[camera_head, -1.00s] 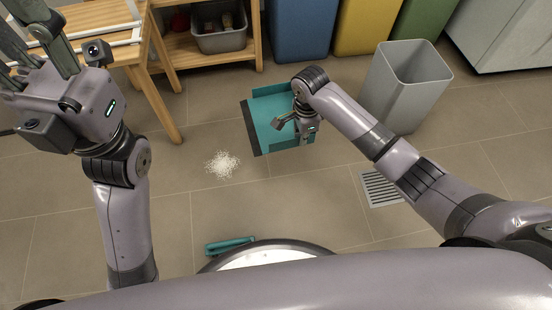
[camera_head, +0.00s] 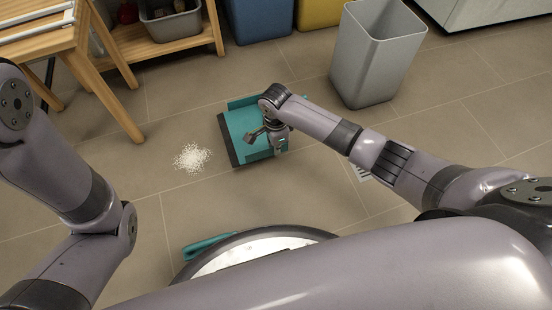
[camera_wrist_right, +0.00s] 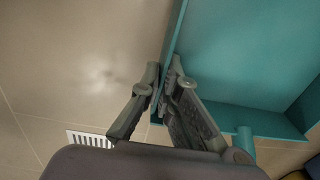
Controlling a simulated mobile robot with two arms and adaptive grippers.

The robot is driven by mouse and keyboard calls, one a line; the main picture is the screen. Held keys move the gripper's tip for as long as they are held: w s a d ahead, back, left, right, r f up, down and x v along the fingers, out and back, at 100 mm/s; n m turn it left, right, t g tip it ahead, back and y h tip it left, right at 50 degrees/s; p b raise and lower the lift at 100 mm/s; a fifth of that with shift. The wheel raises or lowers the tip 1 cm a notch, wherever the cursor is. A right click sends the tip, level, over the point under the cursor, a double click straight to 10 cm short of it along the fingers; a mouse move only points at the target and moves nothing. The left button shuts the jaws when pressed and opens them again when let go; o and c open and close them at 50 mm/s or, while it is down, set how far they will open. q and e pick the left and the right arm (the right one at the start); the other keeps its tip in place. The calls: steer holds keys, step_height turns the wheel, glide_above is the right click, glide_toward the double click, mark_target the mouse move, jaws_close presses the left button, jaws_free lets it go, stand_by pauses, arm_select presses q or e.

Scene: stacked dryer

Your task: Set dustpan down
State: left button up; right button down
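The teal dustpan (camera_head: 240,122) appears flat at floor level in the middle of the head view, its dark lip facing left toward a pile of white bits (camera_head: 192,157). I cannot tell whether its whole underside touches the floor. My right gripper (camera_head: 279,148) is at its right, near end. In the right wrist view, the fingers (camera_wrist_right: 163,78) close from both sides on a thin teal wall of the dustpan (camera_wrist_right: 245,50). My left gripper is outside the head view; only that arm's links show at the left.
A grey bin (camera_head: 372,60) stands behind and right of the dustpan. A wooden table (camera_head: 115,65) and low shelf (camera_head: 185,45) stand back left, with blue and yellow bins beyond. A teal object (camera_head: 205,246) lies near my base. Floor around the pile is open.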

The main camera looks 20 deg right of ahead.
step_height(320, 180, down, 5)
steer(key=b, duration=0.3)
steer(key=shift+w+b, duration=0.1)
steer(key=shift+b, duration=0.2)
steer(key=shift+r, duration=0.1)
steer(key=shift+f, duration=0.2)
steer(key=c, duration=1.8)
jaws_free()
steer(key=shift+r, duration=0.1)
